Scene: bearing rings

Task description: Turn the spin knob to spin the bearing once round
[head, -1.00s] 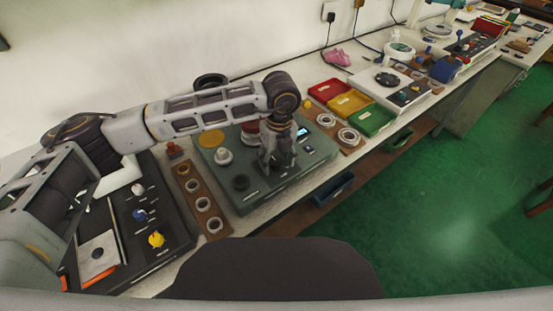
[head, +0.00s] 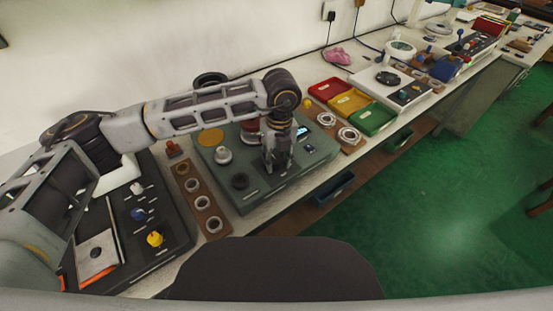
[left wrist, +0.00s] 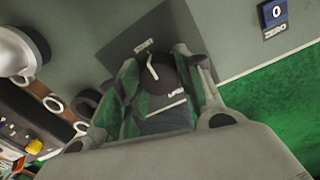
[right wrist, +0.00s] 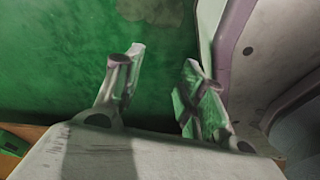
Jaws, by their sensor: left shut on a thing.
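The grey-green bearing console (head: 232,192) stands on the bench. My left gripper (head: 277,165) points down at its right part. In the left wrist view, the left gripper (left wrist: 157,58) is shut on a dark round knob (left wrist: 170,80) with a white pointer line, beside a small label on a dark plate. The fingers hide part of the knob and a second label. A silver round part (head: 222,156) stands on the console's left side; I cannot tell whether it holds the bearing. My right gripper (right wrist: 160,72) is open and empty above the green floor, outside the head view.
A brown board (head: 201,200) with several rings lies left of the console. Red, yellow and green trays (head: 373,121) stand to the right. A black knob (head: 240,181) stands at the console's front left.

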